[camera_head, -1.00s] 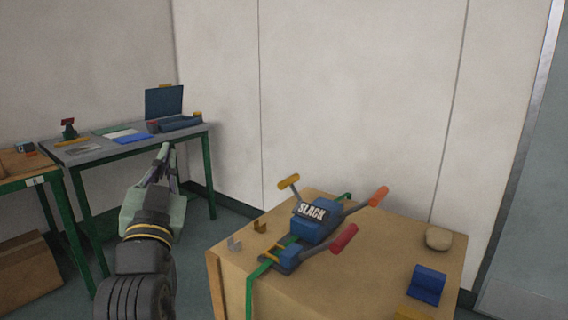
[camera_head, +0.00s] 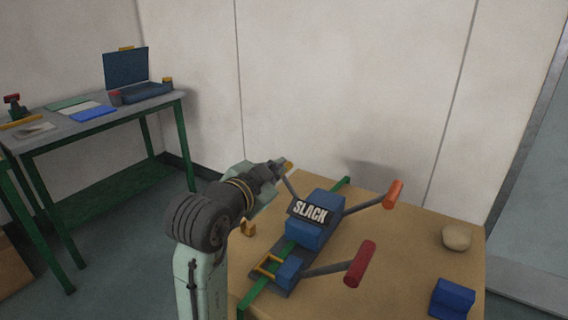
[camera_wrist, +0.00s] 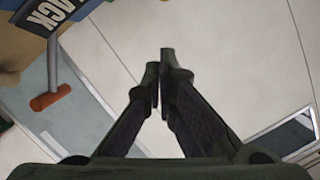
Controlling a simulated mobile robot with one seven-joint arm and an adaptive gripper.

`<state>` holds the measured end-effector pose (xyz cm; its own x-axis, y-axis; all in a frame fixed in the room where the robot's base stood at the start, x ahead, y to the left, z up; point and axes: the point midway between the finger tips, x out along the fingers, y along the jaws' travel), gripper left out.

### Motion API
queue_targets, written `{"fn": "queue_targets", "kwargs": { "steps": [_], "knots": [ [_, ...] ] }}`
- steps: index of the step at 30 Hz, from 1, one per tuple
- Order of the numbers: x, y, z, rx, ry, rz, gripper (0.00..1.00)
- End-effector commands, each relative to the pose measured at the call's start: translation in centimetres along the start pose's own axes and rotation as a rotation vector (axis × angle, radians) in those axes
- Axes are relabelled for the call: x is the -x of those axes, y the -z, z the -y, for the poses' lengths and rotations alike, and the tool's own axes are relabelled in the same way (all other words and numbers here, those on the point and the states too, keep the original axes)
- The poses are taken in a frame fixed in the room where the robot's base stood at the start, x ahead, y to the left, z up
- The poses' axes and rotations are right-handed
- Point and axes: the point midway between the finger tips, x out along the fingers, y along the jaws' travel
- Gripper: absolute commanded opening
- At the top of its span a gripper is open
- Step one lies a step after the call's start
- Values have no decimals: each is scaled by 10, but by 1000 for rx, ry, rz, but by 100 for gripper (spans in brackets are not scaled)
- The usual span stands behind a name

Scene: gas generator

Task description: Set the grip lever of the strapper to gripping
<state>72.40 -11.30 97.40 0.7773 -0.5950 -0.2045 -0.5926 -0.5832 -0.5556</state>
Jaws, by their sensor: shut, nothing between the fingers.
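The strapper (camera_head: 303,235) sits on the cardboard box with a blue body and a label reading "SLACK" (camera_head: 310,211). It has a lever with an orange handle (camera_head: 393,194), one with a red handle (camera_head: 360,264), and one with a yellow handle (camera_head: 288,164), mostly hidden behind my gripper. Which one is the grip lever is not marked. My gripper (camera_head: 278,168) is shut and empty beside the yellow handle; contact cannot be told. In the wrist view the shut fingertips (camera_wrist: 160,68) show against the wall, with the orange handle (camera_wrist: 50,98) to the left.
A green strap (camera_head: 254,297) runs under the strapper over the box (camera_head: 400,290). A beige stone-like lump (camera_head: 456,238) and a blue block (camera_head: 452,298) lie on the box's right side. A small yellow piece (camera_head: 248,228) is near my arm.

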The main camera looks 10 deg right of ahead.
Motion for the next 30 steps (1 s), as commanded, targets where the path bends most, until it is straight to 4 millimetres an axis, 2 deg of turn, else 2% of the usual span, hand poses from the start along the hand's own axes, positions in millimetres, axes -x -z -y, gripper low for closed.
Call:
{"fn": "queue_targets", "kwargs": {
  "steps": [7,11,14,25,27,30],
  "knots": [
    [-1,0,0,1,1,0,0],
    [-10,1,1,3,1,-1,0],
    [-26,1,0,3,-2,0,0],
    [-104,2,1,2,-1,1,0],
    [-104,-15,2,6,2,4,0],
    [-107,-26,2,4,2,2,0]
  ]
}}
